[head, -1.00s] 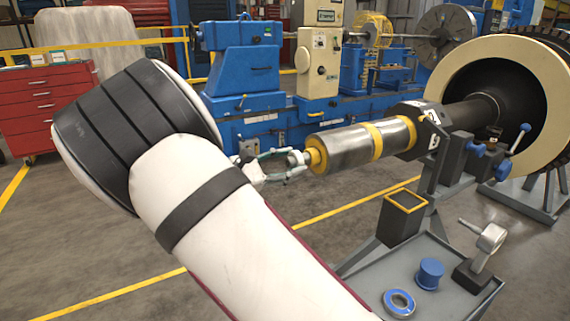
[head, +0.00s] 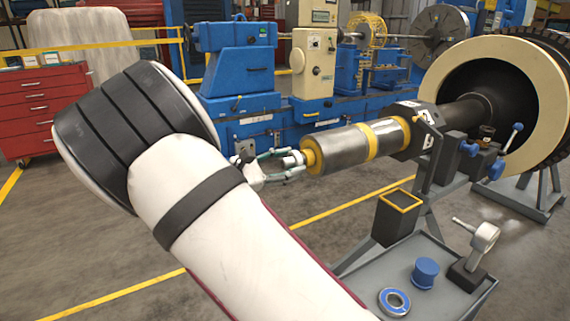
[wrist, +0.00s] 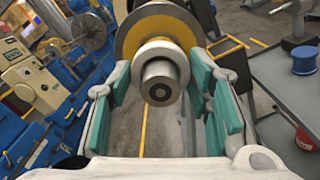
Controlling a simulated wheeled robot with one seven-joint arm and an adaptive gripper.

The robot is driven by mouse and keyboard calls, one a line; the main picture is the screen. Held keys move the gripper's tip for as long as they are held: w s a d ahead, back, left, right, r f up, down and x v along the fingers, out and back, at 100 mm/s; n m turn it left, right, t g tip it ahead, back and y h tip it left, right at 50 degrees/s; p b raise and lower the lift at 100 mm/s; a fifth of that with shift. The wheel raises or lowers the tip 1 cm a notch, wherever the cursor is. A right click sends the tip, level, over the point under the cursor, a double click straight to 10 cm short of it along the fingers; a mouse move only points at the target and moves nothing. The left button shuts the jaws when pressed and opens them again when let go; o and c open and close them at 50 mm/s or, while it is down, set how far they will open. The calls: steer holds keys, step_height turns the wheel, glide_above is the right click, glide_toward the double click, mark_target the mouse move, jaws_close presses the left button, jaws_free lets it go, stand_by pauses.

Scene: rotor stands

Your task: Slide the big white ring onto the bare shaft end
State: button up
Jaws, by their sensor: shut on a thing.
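The rotor (head: 345,152) lies level, its steel body banded in yellow, with its near end toward my gripper. My gripper (head: 288,166) is at this end; in the wrist view its teal-padded fingers (wrist: 163,85) stand on both sides of it. A pale ring (wrist: 183,70) sits between the pads and appears shut in the gripper. The shaft end (wrist: 160,92), a grey stub with a dark centre hole, shows through the middle of the ring. A yellow collar (wrist: 140,50) is behind the ring. How far the ring sits along the shaft is hard to tell.
A grey stand tray (head: 370,270) below right holds a blue-and-white ring (head: 394,302), a blue spool (head: 425,272) and a metal fixture (head: 480,240). A large cream ring (head: 553,100) is on the rotor's far end. Blue machines (head: 238,75) stand behind.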

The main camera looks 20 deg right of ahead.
steer(key=shift+w+d, duration=0.1)
steer(key=shift+d, duration=0.5)
steer(key=o, duration=1.6)
steer(key=shift+o, duration=0.2)
steer(key=s+a+p, duration=0.1)
steer(key=a+p, duration=0.1)
steer(key=a, duration=0.6)
steer(key=shift+s+a, duration=0.35)
steer(key=shift+a, duration=0.05)
stand_by(0.3)
